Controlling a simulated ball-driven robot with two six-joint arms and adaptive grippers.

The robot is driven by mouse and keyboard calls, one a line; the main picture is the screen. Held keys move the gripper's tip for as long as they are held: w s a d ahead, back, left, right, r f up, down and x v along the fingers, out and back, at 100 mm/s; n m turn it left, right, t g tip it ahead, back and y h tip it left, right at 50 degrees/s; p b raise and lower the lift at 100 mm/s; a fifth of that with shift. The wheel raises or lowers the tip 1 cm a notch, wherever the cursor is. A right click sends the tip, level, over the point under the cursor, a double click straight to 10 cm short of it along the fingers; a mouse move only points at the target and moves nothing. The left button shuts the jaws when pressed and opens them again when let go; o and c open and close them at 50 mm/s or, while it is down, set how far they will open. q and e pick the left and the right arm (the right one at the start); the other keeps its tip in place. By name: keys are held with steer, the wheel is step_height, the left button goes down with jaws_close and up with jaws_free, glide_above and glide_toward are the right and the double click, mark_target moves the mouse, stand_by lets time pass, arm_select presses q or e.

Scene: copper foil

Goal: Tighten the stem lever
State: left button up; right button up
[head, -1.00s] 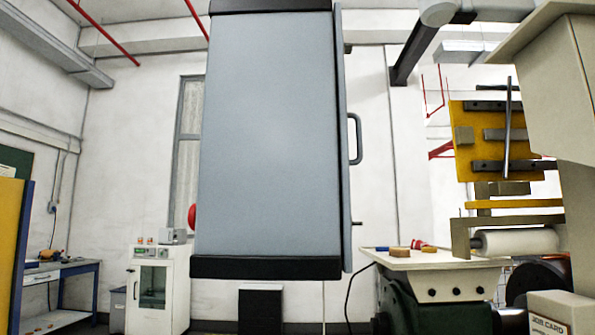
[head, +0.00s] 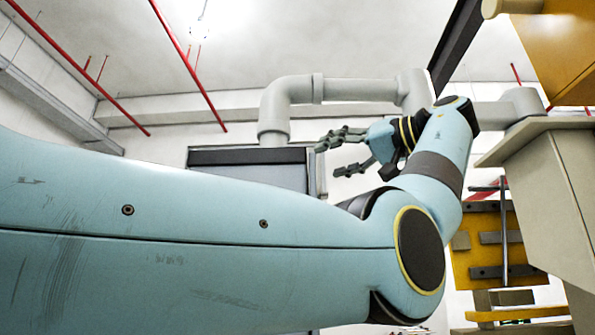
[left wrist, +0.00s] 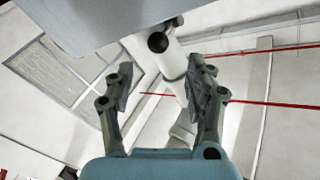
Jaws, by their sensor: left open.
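My left gripper (head: 335,157) is open and empty in the head view, raised near the top right corner of the grey cabinet (head: 310,172), under the grey pipe. In the left wrist view, the open fingers (left wrist: 161,80) point at a pale cylinder with a dark round knob (left wrist: 158,42), beside a grey panel; the fingers look apart from it. I cannot tell whether this is the stem lever. A thin upright grey rod (head: 503,230) stands before a yellow plate at the right; I cannot tell whether that is the lever either. My right gripper is not seen.
A thick grey pipe (head: 345,90) bends down onto the cabinet top. A beige housing (head: 565,190) and a yellow box (head: 555,50) crowd the right side. Red pipes (head: 185,60) run along the ceiling. My left arm hides the lower left.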

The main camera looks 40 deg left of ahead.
arm_select(q)
steer(key=a+p, duration=0.1)
steer(key=a, duration=0.2)
steer(key=a+p, duration=0.1)
steer(key=a, duration=0.2)
steer(key=a+p, duration=0.1)
steer(key=a, duration=0.3)
steer(key=shift+w+f, duration=0.1)
steer(key=shift+w, duration=0.25)
steer(key=shift+c, duration=0.3)
steer(key=shift+c, duration=1.2)
steer(key=shift+s, duration=0.1)
jaws_close()
